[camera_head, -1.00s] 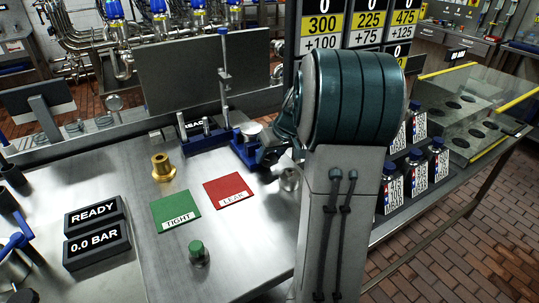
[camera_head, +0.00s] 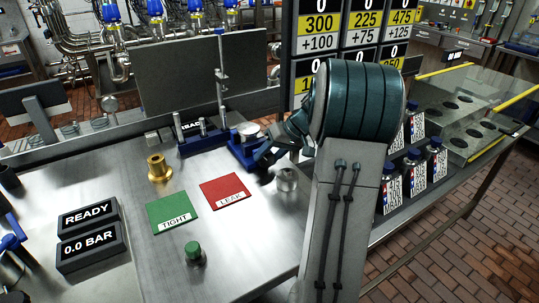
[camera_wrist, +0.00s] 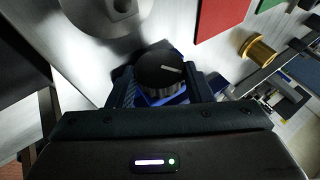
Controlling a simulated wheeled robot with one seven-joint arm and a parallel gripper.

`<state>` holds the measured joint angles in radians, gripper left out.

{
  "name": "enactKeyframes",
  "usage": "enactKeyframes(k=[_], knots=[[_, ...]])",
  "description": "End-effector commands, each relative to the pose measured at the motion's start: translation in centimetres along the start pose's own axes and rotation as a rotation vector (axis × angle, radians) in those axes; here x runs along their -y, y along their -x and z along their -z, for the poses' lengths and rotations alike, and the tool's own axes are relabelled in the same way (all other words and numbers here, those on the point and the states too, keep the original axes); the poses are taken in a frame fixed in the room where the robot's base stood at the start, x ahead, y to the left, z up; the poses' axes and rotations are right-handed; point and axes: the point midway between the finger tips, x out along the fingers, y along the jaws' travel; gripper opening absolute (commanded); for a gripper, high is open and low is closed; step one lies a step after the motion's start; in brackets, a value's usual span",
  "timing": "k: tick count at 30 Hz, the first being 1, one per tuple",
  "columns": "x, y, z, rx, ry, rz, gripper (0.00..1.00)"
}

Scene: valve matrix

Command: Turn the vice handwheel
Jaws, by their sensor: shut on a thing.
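The vice handwheel is a round black knob (camera_wrist: 158,68) with a white mark on its face, in the wrist view. My gripper (camera_wrist: 168,88) is shut on it, with one finger on each side. The blue vice (camera_head: 240,150) stands at the back of the steel bench in the head view, and part of its blue body shows below the knob in the wrist view. My gripper (camera_head: 268,158) is at the vice's right front side in the head view. The handwheel itself is hidden there by my gripper and wrist.
A red LEAK mat (camera_head: 222,188), a green TIGHT mat (camera_head: 170,215), a brass fitting (camera_head: 158,170) and a green button (camera_head: 193,249) lie left of my arm. A metal cylinder (camera_head: 287,180) stands close to my gripper. Tagged bottles (camera_head: 413,172) stand to the right.

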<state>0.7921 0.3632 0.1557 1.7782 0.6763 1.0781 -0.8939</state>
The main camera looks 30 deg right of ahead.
Motion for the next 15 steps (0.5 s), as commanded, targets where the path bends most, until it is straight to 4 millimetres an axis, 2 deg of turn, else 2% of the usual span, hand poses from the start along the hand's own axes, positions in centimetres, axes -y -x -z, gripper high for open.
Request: enactKeyframes(k=[3, 4, 6, 15], knots=[[0.00, 0.02, -0.02, 0.001, -0.001, 0.000, 0.23], [0.00, 0.02, -0.02, 0.001, -0.001, 0.000, 0.52], [0.00, 0.01, -0.02, 0.001, -0.001, 0.000, 0.68], [0.00, 0.13, 0.00, 0.000, 0.000, -0.001, 0.68]])
